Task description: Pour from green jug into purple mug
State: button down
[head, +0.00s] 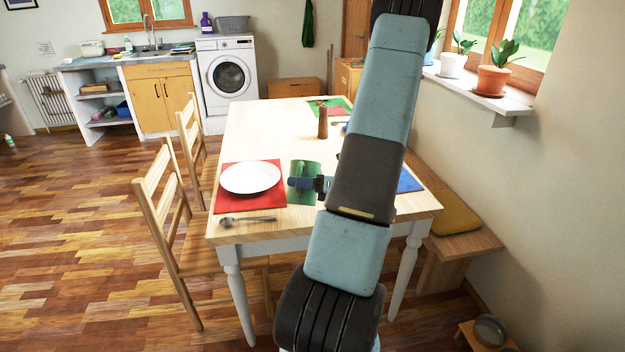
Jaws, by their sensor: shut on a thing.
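The green jug (303,198) is at the near part of the wooden table, just right of the white plate. My gripper (303,183) is shut on the green jug, with its dark fingers across the jug's side. The jug looks about upright; I cannot tell whether its base touches the table. I see no purple mug on the table; my arm covers much of the table's right side. The jug's contents are not visible.
A white plate (250,177) lies on a red mat (233,204), with a spoon (245,221) in front. A brown pepper mill (323,123) stands farther back. Chairs line the left; a bench (465,243) stands right. The table's left rear is clear.

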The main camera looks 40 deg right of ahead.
aim_at(298, 192)
jog(key=shift+w+d+r+m+p, duration=0.2)
jog(key=shift+r+m+p, duration=0.3)
jog(key=shift+p, duration=0.55)
jog(key=shift+w+d+r+m+p, duration=0.15)
jog(key=shift+r+m+p, duration=0.15)
jog(key=shift+r+p, duration=0.5)
dwell(4.7)
jog(key=f+n, duration=0.1)
jog(key=s+a+f+n, duration=0.1)
jog(key=f, duration=0.1)
jog(key=a+f+n, duration=0.1)
jog(key=f, duration=0.1)
jog(key=shift+s+f, duration=0.25)
jog(key=shift+s, duration=0.1)
jog(key=shift+s+a+f+n+b, duration=0.3)
jog(key=shift+f+n+b, duration=0.15)
jog(key=shift+n+b, duration=0.15)
jog(key=shift+s+a+f+n+b, duration=0.15)
jog(key=shift+a+f+n+b, duration=0.1)
jog(key=shift+f+n+b, duration=0.3)
jog(key=shift+s+a+f+n+b, duration=0.2)
jog(key=shift+f+n+b, duration=0.5)
jog(key=shift+b, duration=0.1)
jog(key=shift+s+a+f+n+b, duration=0.15)
jog(key=shift+a+f+n+b, duration=0.05)
jog(key=shift+f+n+b, duration=0.5)
jog(key=shift+s+a+f+n+b, duration=0.2)
jog(key=shift+f+n+b, duration=0.45)
jog(key=shift+b, duration=0.2)
